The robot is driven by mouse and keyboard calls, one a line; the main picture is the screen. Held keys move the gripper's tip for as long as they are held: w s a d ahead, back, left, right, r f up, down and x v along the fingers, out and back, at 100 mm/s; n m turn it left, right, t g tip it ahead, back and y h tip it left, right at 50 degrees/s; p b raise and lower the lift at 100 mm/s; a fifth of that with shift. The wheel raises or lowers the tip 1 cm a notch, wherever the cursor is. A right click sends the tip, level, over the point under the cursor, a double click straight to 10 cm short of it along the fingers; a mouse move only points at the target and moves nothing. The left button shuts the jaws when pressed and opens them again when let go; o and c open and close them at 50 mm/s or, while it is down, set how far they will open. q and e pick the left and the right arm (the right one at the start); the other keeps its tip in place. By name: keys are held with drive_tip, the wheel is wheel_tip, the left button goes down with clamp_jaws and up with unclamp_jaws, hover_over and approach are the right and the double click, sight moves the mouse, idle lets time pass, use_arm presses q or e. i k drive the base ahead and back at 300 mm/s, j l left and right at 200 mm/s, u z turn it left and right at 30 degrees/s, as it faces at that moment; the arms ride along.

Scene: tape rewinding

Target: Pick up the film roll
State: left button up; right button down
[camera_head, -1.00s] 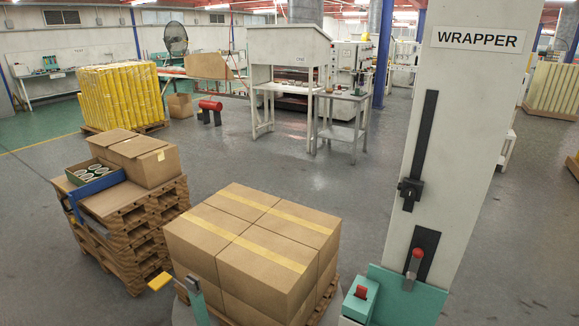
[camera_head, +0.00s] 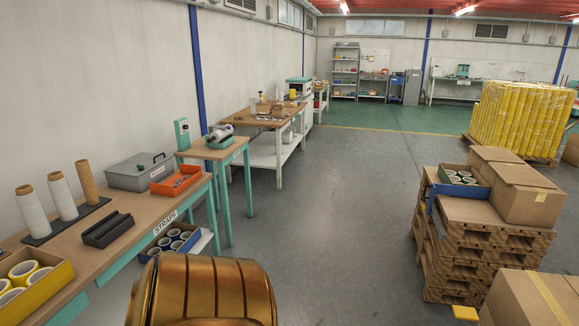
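Two white rolls wound on brown cores, which look like film rolls, stand upright on a dark base on the left bench: the nearer one (camera_head: 33,214) and the farther one (camera_head: 62,197). A bare brown core (camera_head: 87,182) stands beside them on the same base. I cannot tell which roll the task means. Neither of my grippers shows in this view, so nothing is seen held.
The bench (camera_head: 150,207), labelled STRAPS, also holds a black cradle (camera_head: 107,230), a grey case (camera_head: 139,172), an orange tray (camera_head: 176,181) and a box of tape rolls (camera_head: 58,285). Stacked pallets (camera_head: 452,270) with cartons stand right. The floor (camera_head: 330,220) between is clear.

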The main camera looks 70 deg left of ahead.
sight(27, 198)
drive_tip(key=u, duration=4)
